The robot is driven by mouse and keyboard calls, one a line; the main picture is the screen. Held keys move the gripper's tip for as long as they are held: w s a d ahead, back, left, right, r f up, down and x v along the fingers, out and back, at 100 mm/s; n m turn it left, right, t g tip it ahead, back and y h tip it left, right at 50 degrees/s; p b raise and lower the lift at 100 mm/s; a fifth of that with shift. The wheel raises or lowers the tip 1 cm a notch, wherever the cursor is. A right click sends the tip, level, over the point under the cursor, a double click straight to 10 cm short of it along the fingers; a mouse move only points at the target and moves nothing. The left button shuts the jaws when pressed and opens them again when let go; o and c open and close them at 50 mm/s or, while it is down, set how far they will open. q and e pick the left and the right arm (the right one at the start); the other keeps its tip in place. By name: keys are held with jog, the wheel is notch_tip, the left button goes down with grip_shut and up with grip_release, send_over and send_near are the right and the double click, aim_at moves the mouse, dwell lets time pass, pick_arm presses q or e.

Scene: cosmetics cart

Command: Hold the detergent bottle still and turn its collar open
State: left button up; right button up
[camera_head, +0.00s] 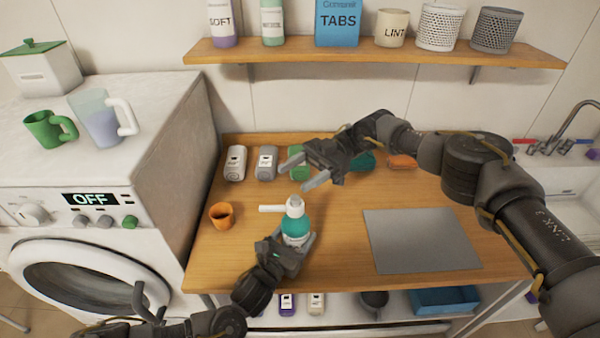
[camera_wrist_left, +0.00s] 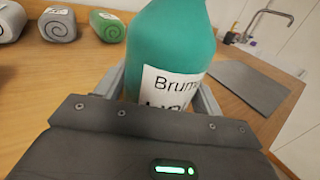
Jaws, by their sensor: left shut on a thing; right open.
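The detergent bottle (camera_head: 295,229) is teal with a white label and stands upright on the wooden table. Its white collar and spout (camera_head: 293,206) sit on top, with the spout pointing left. My left gripper (camera_head: 293,249) is shut around the bottle's lower body from the front. In the left wrist view the bottle (camera_wrist_left: 172,40) stands between the fingers, its label partly hidden by the gripper and its top out of frame. My right gripper (camera_head: 303,173) is open and empty, above and behind the collar, apart from it, with its fingers pointing left.
An orange cup (camera_head: 221,215) stands at left. A grey mat (camera_head: 421,240) lies at right. A shelf (camera_head: 380,53) with jars hangs above. The washing machine (camera_head: 100,205) borders the table's left.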

pick_arm(q)
jog(key=o, duration=1.5)
jog(key=shift+a, duration=0.1)
jog(key=v, duration=1.2)
